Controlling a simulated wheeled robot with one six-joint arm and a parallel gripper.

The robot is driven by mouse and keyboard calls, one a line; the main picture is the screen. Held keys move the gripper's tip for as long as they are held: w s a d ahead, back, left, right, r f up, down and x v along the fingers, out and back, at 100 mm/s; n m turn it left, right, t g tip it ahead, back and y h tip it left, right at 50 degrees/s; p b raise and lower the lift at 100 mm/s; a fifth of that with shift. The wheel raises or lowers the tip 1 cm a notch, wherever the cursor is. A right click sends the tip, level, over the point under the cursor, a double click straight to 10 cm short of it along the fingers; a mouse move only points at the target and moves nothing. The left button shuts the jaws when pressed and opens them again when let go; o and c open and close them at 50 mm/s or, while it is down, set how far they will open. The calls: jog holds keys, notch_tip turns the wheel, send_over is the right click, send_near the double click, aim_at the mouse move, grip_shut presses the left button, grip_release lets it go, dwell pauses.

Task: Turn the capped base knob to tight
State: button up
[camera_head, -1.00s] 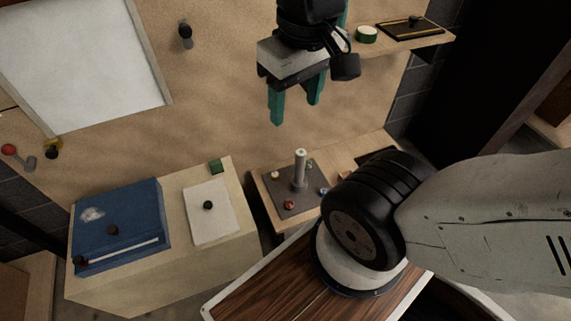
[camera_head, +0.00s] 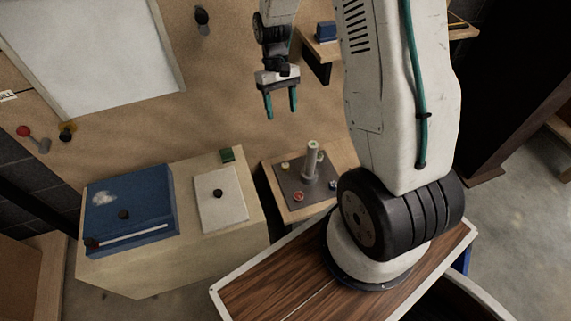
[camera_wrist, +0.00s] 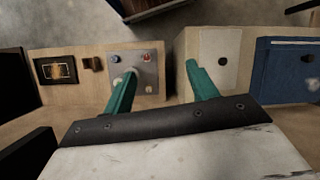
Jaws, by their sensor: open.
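A grey plate (camera_head: 289,183) lies on a small wooden stand and carries an upright grey post (camera_head: 311,163) with a pale top. Several small knobs sit round the post, including a red one (camera_head: 299,196), a blue one (camera_head: 333,184) and a cream one (camera_head: 285,167). I cannot tell which is the capped base knob. My gripper (camera_head: 281,112) is open and empty, pointing down, apart from the plate. In the wrist view, its teal fingers (camera_wrist: 160,70) spread apart, and the left one partly covers the plate (camera_wrist: 143,76); the red knob (camera_wrist: 146,57) stays visible.
Left of the stand is a cabinet with a white panel (camera_head: 230,211), a blue box (camera_head: 150,207) and a green block (camera_head: 227,155). A wall shelf (camera_head: 318,49) is near my arm. Wall levers (camera_head: 38,142) are at far left.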

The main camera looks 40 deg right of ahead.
jog(key=w+d+f, duration=0.2)
jog(key=f, duration=0.6)
jog(key=w+d+f, duration=0.2)
jog(key=f, duration=0.5)
jog(key=n+t+h, duration=0.1)
jog(key=n+t, duration=0.3)
send_over(285, 165)
jog(key=f, duration=2.6)
jog(key=shift+d+f, duration=0.25)
jog(key=shift+f, duration=0.1)
jog(key=shift+n, duration=0.3)
notch_tip(285, 165, down, 8)
jog(key=shift+a+r, duration=0.15)
jog(key=shift+r, duration=0.05)
jog(key=c, duration=1)
